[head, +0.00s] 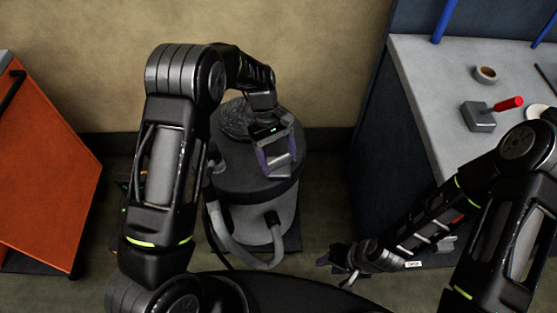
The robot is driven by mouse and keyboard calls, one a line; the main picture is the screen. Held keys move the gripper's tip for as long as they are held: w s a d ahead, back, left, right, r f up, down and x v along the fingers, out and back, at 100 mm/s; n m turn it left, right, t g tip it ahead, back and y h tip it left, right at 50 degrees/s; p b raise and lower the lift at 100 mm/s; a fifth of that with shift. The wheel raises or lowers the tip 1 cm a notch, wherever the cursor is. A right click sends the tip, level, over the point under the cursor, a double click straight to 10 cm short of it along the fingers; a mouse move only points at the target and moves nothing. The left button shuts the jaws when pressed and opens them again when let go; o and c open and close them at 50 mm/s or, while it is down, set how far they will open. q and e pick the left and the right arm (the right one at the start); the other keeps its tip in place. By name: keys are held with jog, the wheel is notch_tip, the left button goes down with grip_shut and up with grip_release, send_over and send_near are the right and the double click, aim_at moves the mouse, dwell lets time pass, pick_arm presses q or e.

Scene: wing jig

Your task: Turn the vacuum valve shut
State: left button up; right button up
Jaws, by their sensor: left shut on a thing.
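A grey block (478,117) with a red handle (508,104) sits on the bench at the right; it looks like the valve, and its handle points to the right. My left gripper (278,168) is over the black lid of a canister vacuum (262,222), well away from that block. Its fingers are apart around a small light grey piece (277,162); I cannot tell whether this piece belongs to the vacuum. My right gripper (338,266) is low, left of the bench front, with its fingers spread and nothing seen between them.
The grey bench top (425,75) carries a small round cup (486,75) and blue rods (445,20) at the back. An orange cabinet (45,170) stands at the left. A grey hose (240,252) curves in front of the vacuum. Floor between vacuum and bench is clear.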

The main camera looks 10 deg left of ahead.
pick_arm(q)
jog(key=m+y+b, duration=0.1)
jog(key=m, duration=0.2)
jog(key=shift+f+m+g, duration=0.1)
jog(key=shift+m+g, duration=0.2)
jog(key=shift+m+y+b, duration=0.4)
jog(key=shift+m+y, duration=0.2)
jog(key=shift+m, duration=0.6)
jog(key=o, duration=1.4)
